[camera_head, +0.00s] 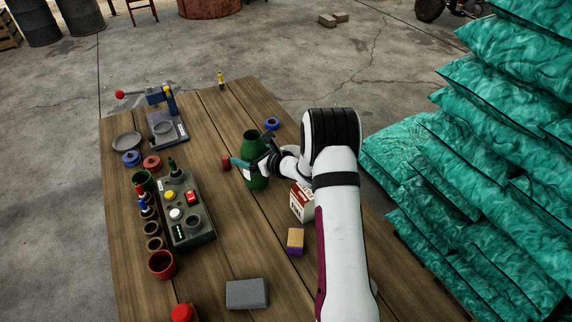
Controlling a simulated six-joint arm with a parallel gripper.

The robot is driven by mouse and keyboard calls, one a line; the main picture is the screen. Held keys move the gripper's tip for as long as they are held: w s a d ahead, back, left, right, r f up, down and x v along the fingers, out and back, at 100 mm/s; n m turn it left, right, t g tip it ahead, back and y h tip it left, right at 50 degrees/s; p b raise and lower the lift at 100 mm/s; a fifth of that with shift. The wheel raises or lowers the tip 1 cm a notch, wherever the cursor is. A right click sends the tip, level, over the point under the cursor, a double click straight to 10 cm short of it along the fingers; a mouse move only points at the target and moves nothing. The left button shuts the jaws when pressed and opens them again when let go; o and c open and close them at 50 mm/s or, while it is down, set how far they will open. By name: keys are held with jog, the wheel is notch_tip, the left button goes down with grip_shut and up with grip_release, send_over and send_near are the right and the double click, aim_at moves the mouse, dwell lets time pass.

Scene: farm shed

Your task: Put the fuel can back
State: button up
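No object is clearly marked as the fuel can. A dark green, round-mouthed container (252,135) with a pale label low on its left side stands upright on the wooden table; it could be the can. My gripper (249,163) is at this container's front and overlaps its middle in the view. A teal bar with a round red end (226,162) sticks out leftward from the gripper; I cannot tell whether it is a finger or a held thing. Whether the fingers touch the container is hidden.
The wooden table (232,102) holds a control box with buttons (186,212), several cups and rings at left, a clamp-like tool (163,122), a red-and-white carton (302,203), a small block (295,241) and a grey box (246,294). Teal sacks (480,170) are piled at right.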

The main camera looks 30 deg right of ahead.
aim_at(250, 152)
jog(key=shift+n+g+y, duration=0.3)
jog(key=shift+n+y, duration=0.5)
jog(key=shift+y, duration=0.1)
jog(key=s+r, duration=0.1)
jog(key=s+a+r, duration=0.1)
jog(key=r, duration=0.1)
jog(key=s+r, duration=0.1)
jog(key=shift+s+a+r, duration=0.25)
jog(key=shift+r, duration=0.05)
jog(key=s+a+r+n+g+y, duration=0.1)
jog(key=s+a+r+n+y, duration=0.1)
jog(key=s+a+r, duration=0.3)
notch_tip(250, 152, down, 11)
jog(key=d, duration=0.2)
jog(key=shift+s, duration=0.35)
jog(key=shift+d+f, duration=0.1)
jog(key=o, duration=1.4)
jog(key=shift+o, duration=0.2)
jog(key=v, duration=1.2)
jog(key=shift+r, duration=0.3)
